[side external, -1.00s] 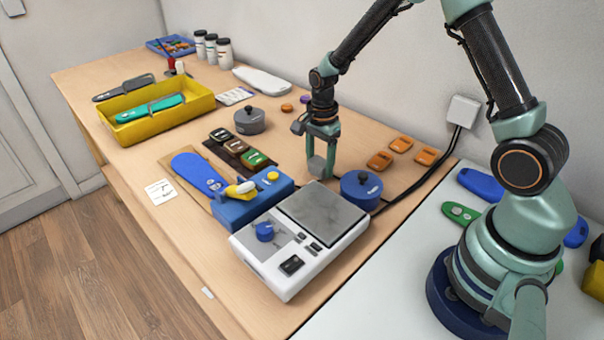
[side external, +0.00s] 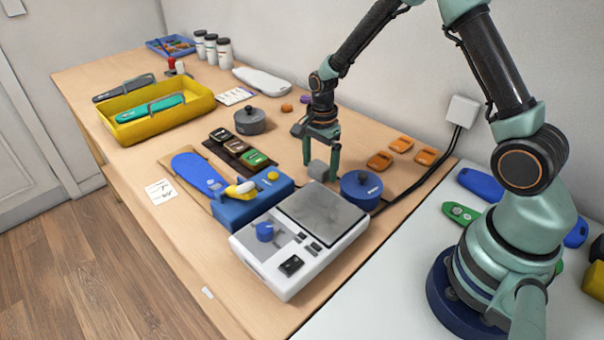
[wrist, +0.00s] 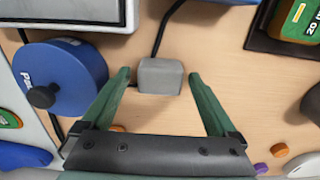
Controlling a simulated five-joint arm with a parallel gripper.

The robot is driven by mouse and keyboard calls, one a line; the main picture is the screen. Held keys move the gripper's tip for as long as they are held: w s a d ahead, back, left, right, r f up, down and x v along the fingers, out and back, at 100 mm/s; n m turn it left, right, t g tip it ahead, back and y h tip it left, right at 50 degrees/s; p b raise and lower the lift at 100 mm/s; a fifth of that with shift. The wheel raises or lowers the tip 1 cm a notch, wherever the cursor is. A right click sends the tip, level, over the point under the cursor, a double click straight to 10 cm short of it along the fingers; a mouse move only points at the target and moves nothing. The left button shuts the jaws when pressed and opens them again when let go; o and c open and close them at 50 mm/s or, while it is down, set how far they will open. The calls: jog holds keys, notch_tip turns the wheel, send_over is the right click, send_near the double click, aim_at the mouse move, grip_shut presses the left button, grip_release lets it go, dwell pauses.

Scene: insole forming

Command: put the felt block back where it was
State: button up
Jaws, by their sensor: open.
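The felt block (side external: 318,168) is a small grey block on the wooden bench, between the scale and the orange pieces. In the wrist view the fingertips of my gripper (wrist: 158,76) stand apart from the block, with a gap on each side.
A blue round pot (side external: 361,190) stands close to the right of the block. The white scale (side external: 273,270) is in front of it. Orange pieces (side external: 380,160) lie behind to the right. A dark cable (wrist: 161,35) runs near the block.

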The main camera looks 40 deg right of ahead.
notch_tip(320, 180, up, 12)
notch_tip(320, 180, up, 8)
jog(key=n+t, duration=0.2)
jog(key=n, duration=0.5)
send_over(319, 165)
jog(key=s+a, duration=0.2)
jog(key=s, duration=0.3)
jog(key=s+a+r+n+t, duration=0.2)
jog(key=s+r+n+t, duration=0.1)
jog(key=s+n, duration=0.6)
jog(key=shift+a+r+n+t, duration=0.15)
jog(key=shift+r+n+t, duration=0.2)
jog(key=shift+n, duration=0.65)
